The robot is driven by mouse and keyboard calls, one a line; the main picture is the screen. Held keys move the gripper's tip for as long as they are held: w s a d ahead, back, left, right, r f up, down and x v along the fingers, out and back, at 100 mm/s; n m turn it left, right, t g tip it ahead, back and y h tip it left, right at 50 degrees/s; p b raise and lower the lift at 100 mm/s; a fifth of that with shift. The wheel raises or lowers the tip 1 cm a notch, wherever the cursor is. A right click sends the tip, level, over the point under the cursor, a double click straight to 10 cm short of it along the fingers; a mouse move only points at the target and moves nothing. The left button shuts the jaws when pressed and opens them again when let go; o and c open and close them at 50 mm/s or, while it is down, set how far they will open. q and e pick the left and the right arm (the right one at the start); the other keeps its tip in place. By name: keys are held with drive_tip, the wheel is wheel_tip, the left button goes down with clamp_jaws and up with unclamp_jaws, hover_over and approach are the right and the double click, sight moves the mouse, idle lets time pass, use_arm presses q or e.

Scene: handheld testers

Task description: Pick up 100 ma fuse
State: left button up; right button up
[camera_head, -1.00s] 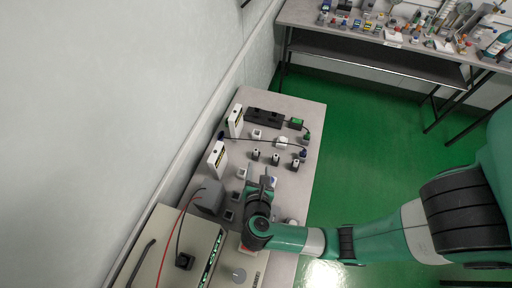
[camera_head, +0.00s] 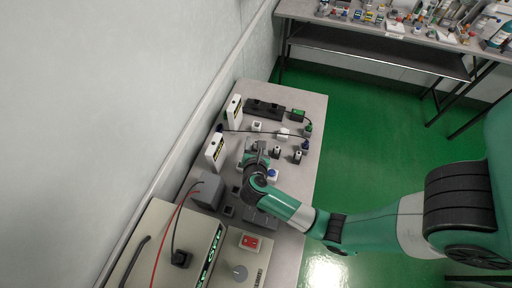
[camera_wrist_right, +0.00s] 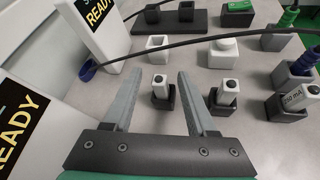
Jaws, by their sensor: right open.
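My right gripper (camera_head: 257,158) is over the small table in the head view. In the right wrist view the right gripper (camera_wrist_right: 157,78) is open, its two grey fingers apart and empty. Ahead of and between the fingertips, a white fuse-like piece (camera_wrist_right: 159,84) stands in a dark holder. To its right another white piece (camera_wrist_right: 229,92) stands in a dark holder. At the right edge a tilted white piece (camera_wrist_right: 297,102) carries lettering ending in "mA"; its number is hard to read. I cannot tell which piece is the 100 mA fuse. My left gripper is not in view.
White boxes marked READY (camera_wrist_right: 98,18) stand left of the gripper. A dark cable (camera_wrist_right: 215,37) crosses beyond the fingers. White sockets (camera_wrist_right: 222,53) and a dark block (camera_wrist_right: 170,22) lie farther back. A beige instrument (camera_head: 172,243) with red and black leads stands at the near end.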

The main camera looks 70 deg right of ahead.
drive_tip(key=shift+d+f, duration=0.2)
drive_tip(key=shift+d, duration=0.1)
clamp_jaws()
idle(1.2)
